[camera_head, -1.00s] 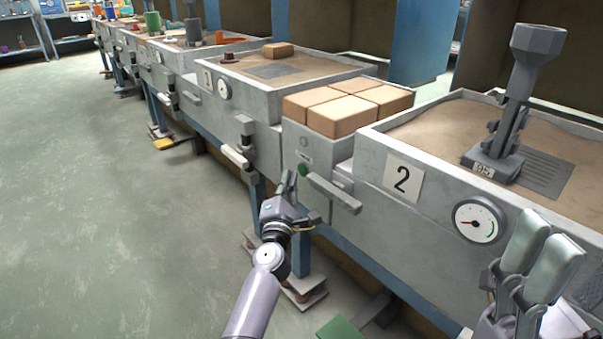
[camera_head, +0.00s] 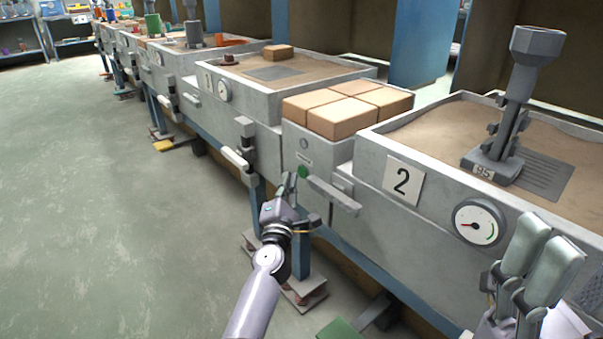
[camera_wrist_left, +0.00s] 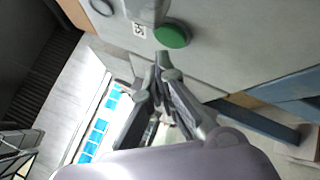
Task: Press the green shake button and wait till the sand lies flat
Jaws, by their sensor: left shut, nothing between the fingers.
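The green button (camera_head: 303,171) is on the front wall of the grey housing, left of the "2" plate. It also shows in the left wrist view (camera_wrist_left: 172,36), just ahead of the fingertips. My left gripper (camera_head: 288,181) is shut and empty, its tips just left of and below the button; I cannot tell whether they touch it. The same gripper shows in the left wrist view (camera_wrist_left: 163,66). The sand (camera_head: 420,133) in box 2 looks uneven, with a raised, wavy surface. My right gripper (camera_head: 534,258) stands at the lower right with two fingers side by side, seemingly apart.
A grey pattern piece (camera_head: 494,165) marked 95 stands on a grille (camera_head: 545,175) in the sand. A dial (camera_head: 478,222) is on the front wall. A grey handle (camera_head: 333,194) juts out right of the button. Tan blocks (camera_head: 345,115) sit above it. The floor at left is clear.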

